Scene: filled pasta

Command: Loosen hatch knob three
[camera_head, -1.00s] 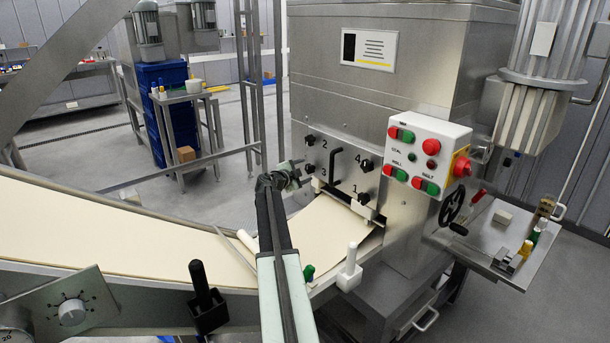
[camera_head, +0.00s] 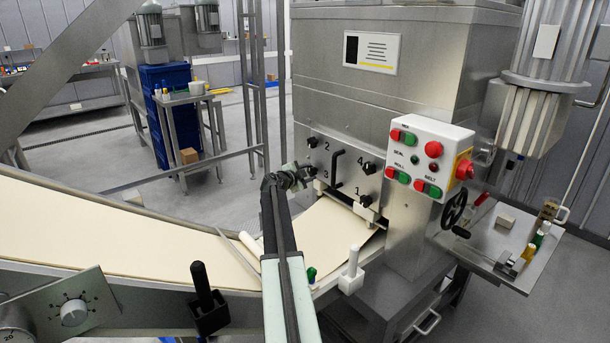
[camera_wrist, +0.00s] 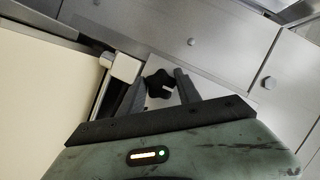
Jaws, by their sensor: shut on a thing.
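The hatch plate (camera_head: 349,158) is on the front of the steel machine, with a black bar handle and knobs marked 1 to 4. My gripper (camera_head: 305,172) is at the plate's left edge, beside the digit 3. Knob three is mostly hidden by my gripper in the head view. In the wrist view, a black lobed knob (camera_wrist: 158,83) sits between the fingertips of my gripper (camera_wrist: 161,87), which is shut on it. Knob two (camera_head: 312,142) is just above, knob four (camera_head: 369,167) upper right, and knob one (camera_head: 365,201) lower right.
A cream dough sheet (camera_head: 110,225) runs on the conveyor below the hatch. A red-and-green button box (camera_head: 430,155) and a handwheel (camera_head: 454,209) are to the right. White guide blocks (camera_head: 362,211) sit under the hatch.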

